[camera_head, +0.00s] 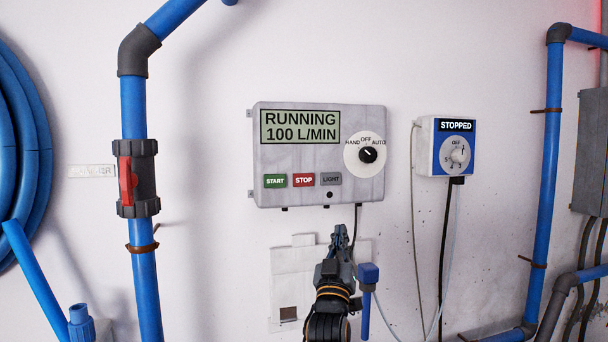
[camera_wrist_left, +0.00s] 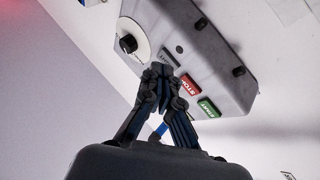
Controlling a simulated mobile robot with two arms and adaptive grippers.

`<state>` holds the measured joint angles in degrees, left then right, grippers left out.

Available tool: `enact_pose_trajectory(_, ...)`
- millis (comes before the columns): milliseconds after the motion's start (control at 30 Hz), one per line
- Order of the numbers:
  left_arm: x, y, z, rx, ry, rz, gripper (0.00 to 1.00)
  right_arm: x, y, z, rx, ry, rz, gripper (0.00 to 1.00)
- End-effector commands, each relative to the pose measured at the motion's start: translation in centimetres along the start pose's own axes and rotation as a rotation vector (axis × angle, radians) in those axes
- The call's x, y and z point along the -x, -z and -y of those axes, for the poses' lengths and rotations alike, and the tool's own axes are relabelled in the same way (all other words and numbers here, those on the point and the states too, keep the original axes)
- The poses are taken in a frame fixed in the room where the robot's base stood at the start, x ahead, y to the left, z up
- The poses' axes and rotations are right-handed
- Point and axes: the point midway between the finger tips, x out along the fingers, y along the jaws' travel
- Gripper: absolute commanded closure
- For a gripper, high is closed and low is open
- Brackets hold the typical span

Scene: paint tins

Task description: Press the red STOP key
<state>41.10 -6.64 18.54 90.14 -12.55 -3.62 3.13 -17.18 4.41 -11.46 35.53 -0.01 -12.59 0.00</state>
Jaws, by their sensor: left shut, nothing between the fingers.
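The red STOP key (camera_head: 304,180) is on the front of a grey control box (camera_head: 320,196) on the wall, between the green START key (camera_head: 275,181) and the grey LIGHT key (camera_head: 331,179). The box's display (camera_head: 300,127) reads RUNNING 100 L/MIN. My left gripper (camera_head: 340,230) is shut and empty, below the box and to the right of the STOP key in the head view. In the left wrist view the STOP key (camera_wrist_left: 188,85) shows just beyond the closed fingertips (camera_wrist_left: 162,68); I cannot tell the exact gap. My right gripper is not in view.
A rotary knob (camera_head: 368,154) set between HAND and AUTO is on the box's right side. A blue-and-white unit (camera_head: 446,147) reading STOPPED hangs to the right. Blue pipes (camera_head: 134,100) run at left and right (camera_head: 549,160). A blue-capped fitting (camera_head: 368,274) is beside my gripper.

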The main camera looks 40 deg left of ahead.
Motion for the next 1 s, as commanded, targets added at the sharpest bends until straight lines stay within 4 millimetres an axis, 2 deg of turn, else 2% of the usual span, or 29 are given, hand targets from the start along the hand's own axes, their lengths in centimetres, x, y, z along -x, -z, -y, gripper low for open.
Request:
enact_pose_trajectory(33,-1.0,3.0,0.3,0.011,0.016,-0.047,1.0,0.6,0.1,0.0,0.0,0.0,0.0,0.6)
enact_pose_trajectory(100,-1.8,6.0,0.9,0.022,0.035,-0.098,1.0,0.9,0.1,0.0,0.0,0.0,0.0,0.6)
enact_pose_trajectory(200,-2.4,9.2,1.6,0.034,0.056,-0.153,1.0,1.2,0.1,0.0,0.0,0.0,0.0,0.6)
enact_pose_trajectory(300,-2.6,11.0,2.0,0.04,0.069,-0.185,1.0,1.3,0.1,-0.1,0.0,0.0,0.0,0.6)
enact_pose_trajectory(433,-2.7,11.7,2.2,0.043,0.074,-0.199,1.0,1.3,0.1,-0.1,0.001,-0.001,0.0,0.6)
enact_pose_trajectory(767,-2.8,11.6,2.3,0.042,0.074,-0.198,1.0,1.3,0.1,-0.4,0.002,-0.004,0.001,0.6)
enact_pose_trajectory(1000,-4.4,10.8,3.4,0.04,0.073,-0.198,1.0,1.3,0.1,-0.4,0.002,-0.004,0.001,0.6)
